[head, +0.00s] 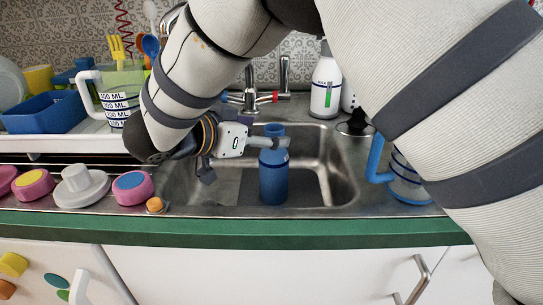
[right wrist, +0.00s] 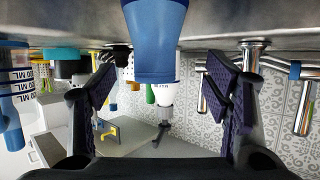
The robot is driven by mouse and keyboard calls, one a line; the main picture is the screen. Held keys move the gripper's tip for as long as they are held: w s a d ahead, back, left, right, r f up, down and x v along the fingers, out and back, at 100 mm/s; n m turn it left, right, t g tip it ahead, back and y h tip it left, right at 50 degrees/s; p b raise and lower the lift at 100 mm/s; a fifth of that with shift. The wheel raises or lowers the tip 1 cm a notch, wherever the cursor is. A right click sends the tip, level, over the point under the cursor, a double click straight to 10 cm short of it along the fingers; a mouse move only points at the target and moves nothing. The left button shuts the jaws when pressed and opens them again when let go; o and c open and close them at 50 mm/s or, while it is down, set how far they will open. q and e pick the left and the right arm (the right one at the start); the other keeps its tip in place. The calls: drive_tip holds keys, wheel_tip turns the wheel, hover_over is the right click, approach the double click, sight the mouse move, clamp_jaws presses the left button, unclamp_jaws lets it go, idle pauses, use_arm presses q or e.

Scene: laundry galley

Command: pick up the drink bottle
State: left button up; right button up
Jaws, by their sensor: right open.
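The drink bottle (head: 273,180) is blue with a lighter blue cap and stands upright in the sink. My right gripper (head: 243,158) is open and empty, coming to the bottle from the left. In the head view one finger crosses in front of the bottle's upper part, and the other finger is lower, to the left of the bottle. In the right wrist view, which is upside down, the bottle (right wrist: 155,40) shows at the top, centred across the gap between the open fingers (right wrist: 163,88). Whether a finger touches it cannot be told. My left gripper is out of view.
The steel sink (head: 335,180) has a tap (head: 284,75) behind it. A white dispenser bottle (head: 325,88) stands at the back rim. A blue-handled measuring jug (head: 405,180) stands right of the sink. Pink and white knob-like items (head: 132,187) line the left counter.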

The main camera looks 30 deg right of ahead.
sight(264, 171)
drive_tip(key=f, duration=0.5)
drive_tip(key=f+b, duration=0.1)
drive_tip(key=f, duration=0.2)
drive_tip(key=shift+s+a+f, duration=0.1)
drive_tip(key=shift+s+a, duration=0.15)
drive_tip(key=shift+s, duration=0.15)
drive_tip(key=x, duration=0.7)
drive_tip(key=shift+w+d, duration=0.15)
drive_tip(key=shift+d, duration=0.15)
drive_tip(key=shift+r, duration=0.3)
drive_tip(key=c, duration=1.4)
